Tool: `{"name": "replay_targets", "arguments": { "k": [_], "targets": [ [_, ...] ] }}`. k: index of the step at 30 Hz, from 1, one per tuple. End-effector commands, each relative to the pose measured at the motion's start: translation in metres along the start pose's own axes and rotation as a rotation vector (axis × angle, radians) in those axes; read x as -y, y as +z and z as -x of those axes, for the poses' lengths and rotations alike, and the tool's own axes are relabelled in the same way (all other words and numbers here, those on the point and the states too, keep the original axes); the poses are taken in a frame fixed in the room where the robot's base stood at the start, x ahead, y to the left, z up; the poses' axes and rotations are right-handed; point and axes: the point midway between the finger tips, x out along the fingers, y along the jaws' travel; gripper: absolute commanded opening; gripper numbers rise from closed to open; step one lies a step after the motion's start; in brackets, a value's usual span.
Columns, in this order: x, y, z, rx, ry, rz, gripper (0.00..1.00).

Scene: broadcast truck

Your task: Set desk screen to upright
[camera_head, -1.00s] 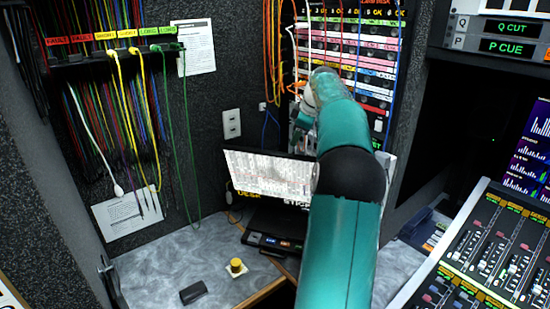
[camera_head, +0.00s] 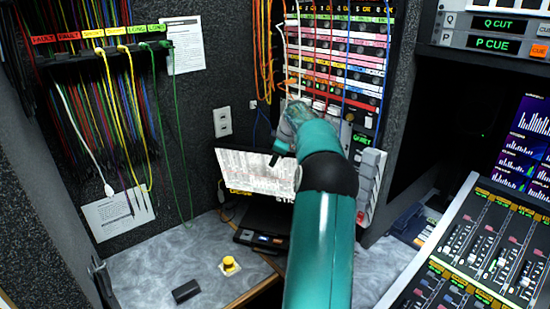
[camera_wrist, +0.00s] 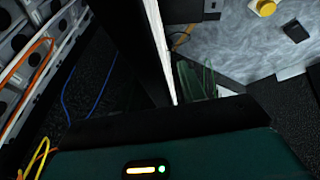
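The desk screen (camera_head: 250,172) stands at the back of the desk and shows a bright grid of pale and reddish cells. It looks tilted, and my arm covers its right end. In the wrist view a thin bright strip, apparently the screen's face seen edge-on (camera_wrist: 158,40), runs beside a dark panel. My gripper (camera_head: 286,132) is at the screen's upper right corner. I cannot tell whether it touches the screen. Its fingers are small and blurred in the head view and do not show clearly in the wrist view.
A patch panel (camera_head: 335,60) with hanging cables rises behind my gripper. A yellow knob (camera_head: 229,263) and a small black box (camera_head: 186,291) sit on the grey desk (camera_head: 150,270). A fader console (camera_head: 480,250) is at right. The desk's left part is mostly clear.

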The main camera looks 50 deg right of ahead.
Motion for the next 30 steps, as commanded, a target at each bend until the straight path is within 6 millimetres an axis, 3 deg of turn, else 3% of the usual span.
{"name": "replay_targets", "arguments": {
  "k": [11, 17, 30],
  "targets": [
    [-0.0010, 0.0002, -0.0081, 0.000, 0.001, 0.000, 0.40],
    [-0.0010, 0.0002, -0.0078, 0.000, 0.001, 0.000, 0.01],
    [-0.0035, -0.0004, -0.0052, 0.000, 0.003, 0.001, 0.00]
  ]
}}
